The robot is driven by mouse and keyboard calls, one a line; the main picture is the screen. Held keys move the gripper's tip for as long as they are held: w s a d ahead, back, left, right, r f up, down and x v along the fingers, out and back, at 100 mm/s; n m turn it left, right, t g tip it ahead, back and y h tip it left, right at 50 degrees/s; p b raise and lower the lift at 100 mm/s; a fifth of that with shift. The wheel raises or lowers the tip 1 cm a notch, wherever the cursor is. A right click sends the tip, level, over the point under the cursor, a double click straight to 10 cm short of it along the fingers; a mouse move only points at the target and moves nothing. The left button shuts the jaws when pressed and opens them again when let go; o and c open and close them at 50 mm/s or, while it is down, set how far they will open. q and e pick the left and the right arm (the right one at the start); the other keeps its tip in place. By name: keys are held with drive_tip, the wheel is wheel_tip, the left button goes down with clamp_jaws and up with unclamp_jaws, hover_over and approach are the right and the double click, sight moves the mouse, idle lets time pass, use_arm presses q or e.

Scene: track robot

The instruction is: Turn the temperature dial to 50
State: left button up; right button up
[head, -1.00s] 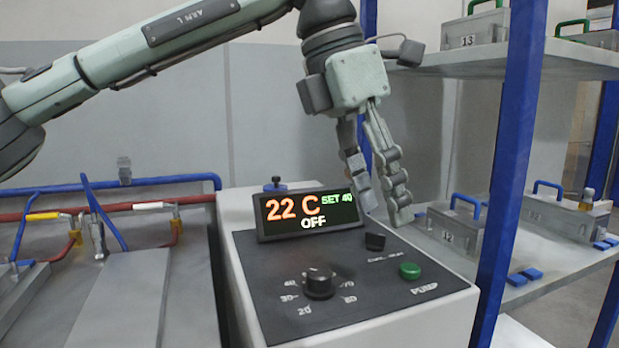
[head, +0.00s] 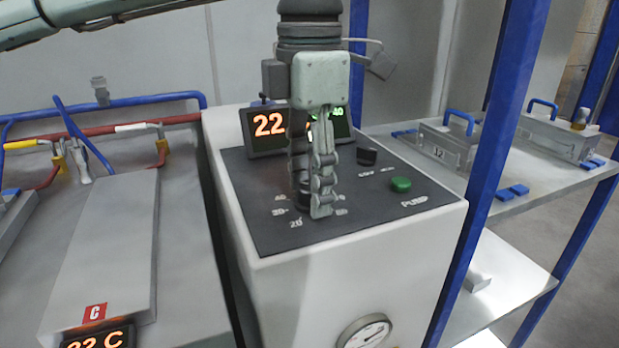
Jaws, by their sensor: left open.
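The black temperature dial (head: 304,196) sits on the dark top panel (head: 260,232) of the white unit, mostly hidden by my left gripper. Scale marks show around it, with 20 and 30 at its left front. My left gripper (head: 310,209) points down at the dial, open, one finger in front at the right and the other behind at the left. I cannot tell whether the fingers touch the dial. The display (head: 263,125) shows an orange 22; the arm hides its middle, and a green 40 shows at its right end. My right gripper is not in view.
A green pump button (head: 400,184) and a black switch (head: 367,156) lie right of the dial. A blue rack post (head: 490,150) stands right of the unit, with shelves holding grey boxes (head: 448,143). A bench with pipes (head: 185,118) is at the left.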

use_arm(q)
clamp_jaws()
idle(0.4)
drive_tip(key=m, duration=0.4)
drive_tip(key=shift+m, duration=2.3)
unclamp_jaws()
